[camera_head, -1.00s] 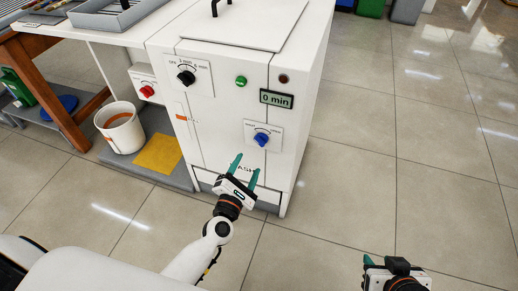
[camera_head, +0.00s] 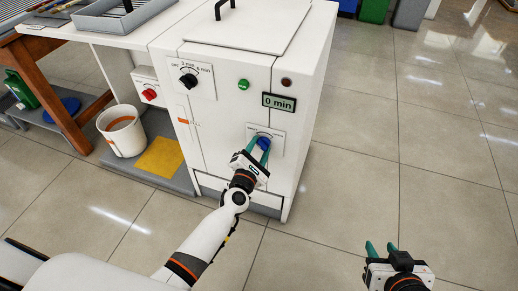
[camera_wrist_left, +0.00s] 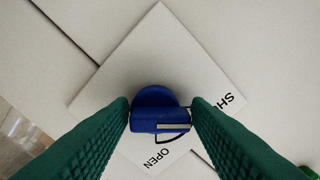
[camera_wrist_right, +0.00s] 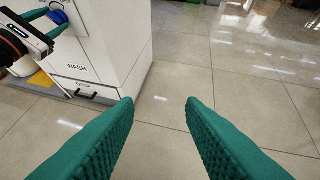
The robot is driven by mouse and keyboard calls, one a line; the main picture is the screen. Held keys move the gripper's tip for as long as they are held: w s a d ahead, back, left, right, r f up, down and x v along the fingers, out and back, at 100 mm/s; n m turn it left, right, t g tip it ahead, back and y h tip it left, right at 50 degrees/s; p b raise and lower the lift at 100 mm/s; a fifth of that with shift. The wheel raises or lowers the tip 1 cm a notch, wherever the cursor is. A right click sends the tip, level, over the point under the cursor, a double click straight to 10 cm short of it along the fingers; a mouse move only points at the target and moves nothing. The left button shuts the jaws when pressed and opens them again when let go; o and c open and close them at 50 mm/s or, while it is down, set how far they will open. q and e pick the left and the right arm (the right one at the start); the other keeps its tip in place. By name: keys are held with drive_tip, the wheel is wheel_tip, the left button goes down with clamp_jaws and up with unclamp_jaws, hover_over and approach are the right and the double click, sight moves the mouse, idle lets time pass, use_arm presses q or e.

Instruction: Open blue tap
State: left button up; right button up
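The blue tap (camera_head: 264,143) is a knob on a white plate on the front of the white machine. In the left wrist view the blue tap (camera_wrist_left: 160,115) has a white mark, with OPEN and a partly hidden SH... label on the plate. My left gripper (camera_head: 259,146) is at the tap with its green fingers open on either side of the knob. The left fingertips (camera_wrist_left: 160,108) are very close to its sides; I cannot tell if they touch. My right gripper (camera_head: 381,247) is open and empty above the floor; its fingers also show in the right wrist view (camera_wrist_right: 160,103).
The machine (camera_head: 240,75) carries a black dial (camera_head: 188,80), a green button (camera_head: 243,85) and a 0 min display (camera_head: 279,102). A white bucket (camera_head: 121,131) and yellow cloth (camera_head: 160,157) lie to its left. Floor to the right is clear.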

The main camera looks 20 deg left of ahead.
use_arm(q)
drive_tip(key=c, duration=0.5)
drive_tip(key=shift+m, duration=0.3)
drive_tip(key=m+p, duration=0.1)
drive_tip(key=m, duration=0.1)
drive_tip(key=m+p, duration=0.1)
drive_tip(key=m, duration=0.1)
drive_tip(key=m+p, duration=0.1)
drive_tip(key=m, duration=0.1)
drive_tip(key=shift+w+r, duration=0.1)
drive_tip(key=shift+r, duration=0.25)
drive_tip(key=m+p, duration=0.2)
drive_tip(key=m, duration=0.2)
drive_tip(key=shift+d+r+m, duration=0.1)
drive_tip(key=shift+m, duration=0.2)
use_arm(e)
drive_tip(key=s+d+f+g+h, duration=0.2)
drive_tip(key=s+d+g, duration=0.1)
drive_tip(key=s+g, duration=0.55)
use_arm(q)
drive_tip(key=shift+m+p, duration=0.35)
drive_tip(key=shift+m, duration=0.65)
drive_tip(key=shift+d+m, duration=0.1)
drive_tip(key=shift+m, duration=0.8)
use_arm(e)
drive_tip(key=shift+t, duration=0.75)
drive_tip(key=shift+f, duration=2.95)
